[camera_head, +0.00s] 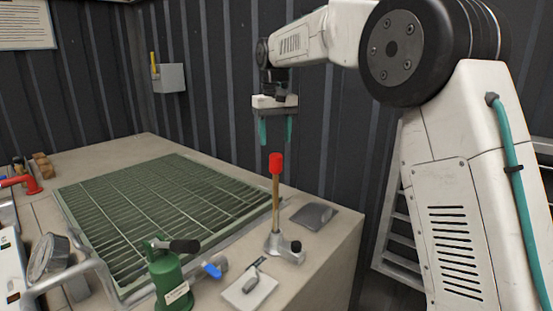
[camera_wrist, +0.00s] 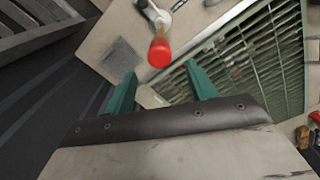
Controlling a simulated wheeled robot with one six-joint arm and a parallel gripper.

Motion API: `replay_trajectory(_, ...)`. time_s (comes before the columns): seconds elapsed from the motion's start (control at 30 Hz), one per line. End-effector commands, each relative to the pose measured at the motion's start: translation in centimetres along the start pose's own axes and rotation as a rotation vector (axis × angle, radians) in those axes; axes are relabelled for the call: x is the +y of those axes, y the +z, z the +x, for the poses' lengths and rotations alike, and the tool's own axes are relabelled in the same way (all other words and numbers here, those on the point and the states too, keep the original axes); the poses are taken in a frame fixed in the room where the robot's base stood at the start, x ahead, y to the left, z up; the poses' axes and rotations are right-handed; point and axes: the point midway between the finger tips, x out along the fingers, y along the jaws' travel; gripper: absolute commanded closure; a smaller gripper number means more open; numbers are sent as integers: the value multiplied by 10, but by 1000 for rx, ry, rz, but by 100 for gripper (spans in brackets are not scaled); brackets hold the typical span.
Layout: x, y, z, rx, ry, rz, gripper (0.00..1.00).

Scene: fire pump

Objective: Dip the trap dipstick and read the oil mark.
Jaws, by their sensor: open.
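The dipstick (camera_head: 276,190) stands upright at the bench's near right corner, with a red cap (camera_head: 276,163) on top of a brass-coloured rod. Its lower end goes into a grey metal fitting (camera_head: 283,246). My gripper (camera_head: 275,142) is open and empty, pointing down above and behind the cap, apart from it. In the wrist view the red cap (camera_wrist: 160,53) lies just beyond my teal fingertips (camera_wrist: 158,78), roughly midway between them sideways. The rod is mostly hidden behind the cap there. No oil mark can be made out.
A green grating (camera_head: 160,215) covers much of the bench. Near the fitting are a grey flat pad (camera_head: 313,216), a white pad (camera_head: 249,288) with a small grey item, and a green pump body (camera_head: 170,278) with a black lever. A ribbed dark wall (camera_head: 215,100) stands behind.

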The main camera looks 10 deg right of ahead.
Motion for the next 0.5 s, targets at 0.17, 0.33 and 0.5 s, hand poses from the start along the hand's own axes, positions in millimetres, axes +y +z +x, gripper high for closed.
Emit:
replay_trajectory(0.17, 0, 2, 8, -9, 0, -4, 44)
replay_trajectory(0.33, 1, 3, 36, -9, 0, -3, 44)
replay_trajectory(0.5, 1, 3, 60, -7, 0, -3, 44)
